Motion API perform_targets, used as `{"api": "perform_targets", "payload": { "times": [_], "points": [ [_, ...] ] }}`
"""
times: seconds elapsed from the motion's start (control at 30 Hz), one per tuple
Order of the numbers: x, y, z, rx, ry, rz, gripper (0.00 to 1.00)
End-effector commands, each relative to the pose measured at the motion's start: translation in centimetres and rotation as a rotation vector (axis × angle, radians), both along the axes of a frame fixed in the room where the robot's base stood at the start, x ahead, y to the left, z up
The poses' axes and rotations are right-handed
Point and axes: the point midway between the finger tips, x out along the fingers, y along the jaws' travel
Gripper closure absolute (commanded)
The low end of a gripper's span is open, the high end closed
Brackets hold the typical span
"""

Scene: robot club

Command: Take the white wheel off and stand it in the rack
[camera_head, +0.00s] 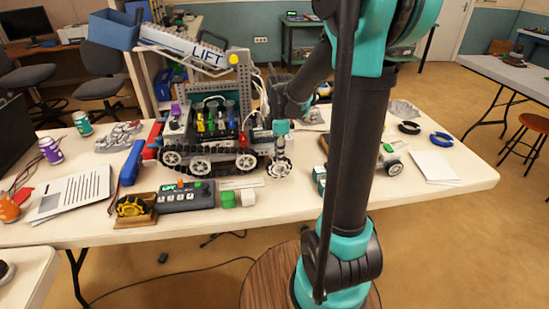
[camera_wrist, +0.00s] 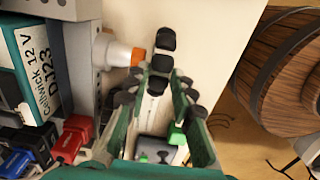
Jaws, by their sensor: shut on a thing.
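The white wheel (camera_head: 280,168) has dark rollers round its rim and hangs upright at the right end of the tracked robot model (camera_head: 215,150). My gripper (camera_head: 281,150) points down from above and is shut on it. In the wrist view the wheel (camera_wrist: 167,40) shows nearly edge-on between the green fingers of my gripper (camera_wrist: 172,84). An orange and white hub (camera_wrist: 136,56) on the model's grey side shows bare, with the wheel beside it. A small wooden rack (camera_head: 150,215) at the table's front left holds a yellow wheel (camera_head: 129,207).
A grey control box (camera_head: 187,197) stands right of the rack. A green block (camera_head: 228,199) and a white block (camera_head: 247,197) lie beside it. A blue tool (camera_head: 131,164) lies behind the rack. A small wheeled cart (camera_head: 392,163) and white paper (camera_head: 434,167) are at right.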

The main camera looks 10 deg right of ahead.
Motion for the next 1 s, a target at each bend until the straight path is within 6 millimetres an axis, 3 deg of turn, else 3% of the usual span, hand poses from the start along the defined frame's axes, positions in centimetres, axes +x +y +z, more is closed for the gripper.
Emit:
{"api": "perform_targets", "payload": {
  "times": [0.33, 1.0],
  "points": [
    [0.0, 0.0, 0.2, 0.0, 0.0, 0.0, 1.0],
    [0.0, 0.0, 2.6, 0.0, 0.0, 0.0, 1.0]
  ]
}}
